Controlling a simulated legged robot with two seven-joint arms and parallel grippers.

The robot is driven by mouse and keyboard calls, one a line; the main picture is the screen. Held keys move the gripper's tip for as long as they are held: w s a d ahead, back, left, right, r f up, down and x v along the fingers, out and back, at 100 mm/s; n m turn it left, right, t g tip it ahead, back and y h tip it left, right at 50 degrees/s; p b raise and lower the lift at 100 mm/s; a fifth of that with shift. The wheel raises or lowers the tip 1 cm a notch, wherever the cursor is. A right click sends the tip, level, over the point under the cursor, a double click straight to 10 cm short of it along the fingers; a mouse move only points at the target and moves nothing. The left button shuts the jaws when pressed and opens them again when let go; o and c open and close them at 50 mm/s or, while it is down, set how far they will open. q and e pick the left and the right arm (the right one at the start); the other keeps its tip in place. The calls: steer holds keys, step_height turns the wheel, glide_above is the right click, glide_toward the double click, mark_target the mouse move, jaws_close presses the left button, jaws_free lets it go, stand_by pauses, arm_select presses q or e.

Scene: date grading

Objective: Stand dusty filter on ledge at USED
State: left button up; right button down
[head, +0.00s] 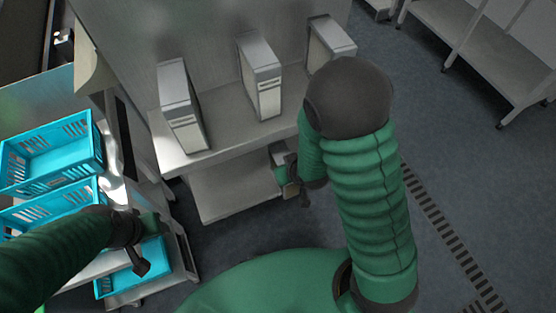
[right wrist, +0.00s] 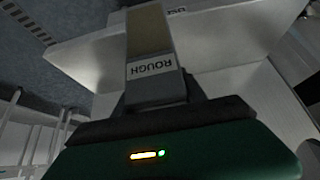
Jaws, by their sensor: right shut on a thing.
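My right gripper (right wrist: 156,92) is shut on a filter (right wrist: 149,35), which has a dull tan face and a pale band reading ROUGH, upside down in the right wrist view. In the head view the right gripper (head: 295,186) is low by the front of the steel stand, and the filter is mostly hidden. A pale ledge (right wrist: 90,50) runs behind the filter in the right wrist view, with a small upside-down label (right wrist: 177,10) that seems to read USED. Whether filter and ledge touch is unclear. My left gripper (head: 140,260) is over the blue crates' rack; its jaw opening is unclear.
Three grey upright housings (head: 184,110) stand on the upper shelf (head: 220,125), above a bare lower shelf (head: 235,185). Blue crates (head: 50,155) fill the left side. Open floor (head: 450,180) lies right, with a floor drain and metal racks (head: 490,50) beyond.

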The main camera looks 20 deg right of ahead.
mark_target(279, 153)
steer(key=w, duration=0.1)
steer(key=w+a+p, duration=0.1)
steer(key=w, duration=0.1)
steer(key=shift+w+r, duration=0.1)
steer(key=shift+w, duration=0.1)
steer(key=w, duration=0.3)
steer(key=shift+d+f, duration=0.2)
steer(key=shift+f, duration=0.15)
steer(key=shift+d, duration=0.1)
steer(key=c, duration=0.9)
jaws_free()
steer(key=shift+s+f, duration=0.1)
steer(key=shift+o, duration=1.1)
arm_select(q)
steer(key=shift+w+a+f, duration=0.1)
steer(key=shift+w+a, duration=0.1)
steer(key=shift+a, duration=0.25)
arm_select(e)
steer(key=shift+o, duration=0.2)
steer(key=shift+a, duration=0.25)
steer(key=p+v, duration=0.1)
steer(key=v, duration=0.6)
steer(key=shift+s+r, duration=0.15)
steer(key=shift+r, duration=0.2)
arm_select(q)
steer(key=shift+r, duration=0.55)
arm_select(e)
steer(key=shift+f, duration=0.1)
